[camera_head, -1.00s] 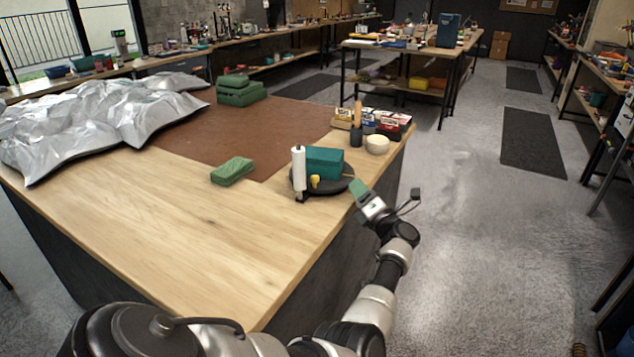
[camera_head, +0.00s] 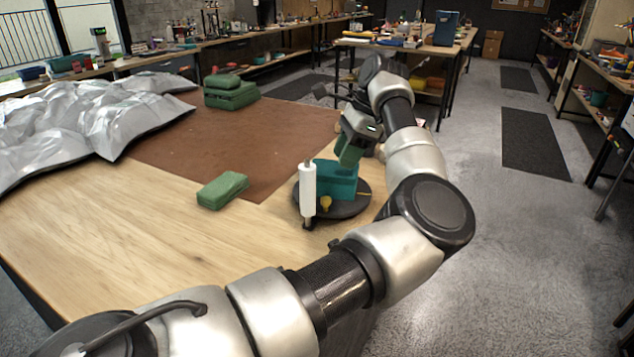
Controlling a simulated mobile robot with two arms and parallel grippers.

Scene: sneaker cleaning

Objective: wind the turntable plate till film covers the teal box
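The teal box (camera_head: 335,182) sits on the black round turntable plate (camera_head: 352,207), near the right edge of the wooden table. A white film roll (camera_head: 308,188) stands upright at the plate's front left, and a small yellow piece (camera_head: 326,203) is beside it. The box's visible faces look plain teal. My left gripper (camera_head: 350,153) points down at the box's back right, its green tip overlapping the box's top edge in view. I cannot tell whether they touch or whether the fingers are open. My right gripper is not in view.
A green block (camera_head: 222,190) lies left of the turntable. Stacked green cases (camera_head: 231,92) stand on the brown mat (camera_head: 215,147), and silver sheeting (camera_head: 90,125) covers the left side. My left arm hides the table's right end. The front wood is clear.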

